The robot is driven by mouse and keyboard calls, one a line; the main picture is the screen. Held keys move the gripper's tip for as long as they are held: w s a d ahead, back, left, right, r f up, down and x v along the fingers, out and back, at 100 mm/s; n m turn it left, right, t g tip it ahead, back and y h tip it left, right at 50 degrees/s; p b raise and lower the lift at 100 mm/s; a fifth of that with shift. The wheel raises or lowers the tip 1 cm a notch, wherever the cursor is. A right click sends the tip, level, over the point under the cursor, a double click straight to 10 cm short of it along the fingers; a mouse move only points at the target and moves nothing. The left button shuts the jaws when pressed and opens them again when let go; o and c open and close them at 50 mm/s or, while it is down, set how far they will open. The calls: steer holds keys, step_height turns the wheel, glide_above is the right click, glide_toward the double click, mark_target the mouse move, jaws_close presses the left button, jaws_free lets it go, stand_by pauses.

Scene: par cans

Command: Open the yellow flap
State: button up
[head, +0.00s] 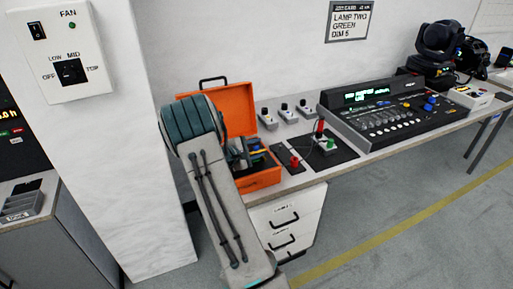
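I cannot make out a yellow flap for certain in the head view. Small yellow bits show on a pale box (470,97) at the right end of the bench, too small to tell what they are. My arm crosses the left middle of the picture and runs down to the bottom edge. My gripper is not in view.
An open orange toolbox (262,181) sits at the bench's left end, partly behind my arm. A lighting console (380,108), small knob boxes and a black mat with red and green parts share the bench (395,146). A FAN switch panel (65,50) is on the pillar. Floor at right is clear.

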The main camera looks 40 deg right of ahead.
steer(key=shift+c, duration=0.4)
steer(key=c, duration=0.7)
steer(key=shift+c, duration=0.2)
steer(key=shift+r, duration=0.15)
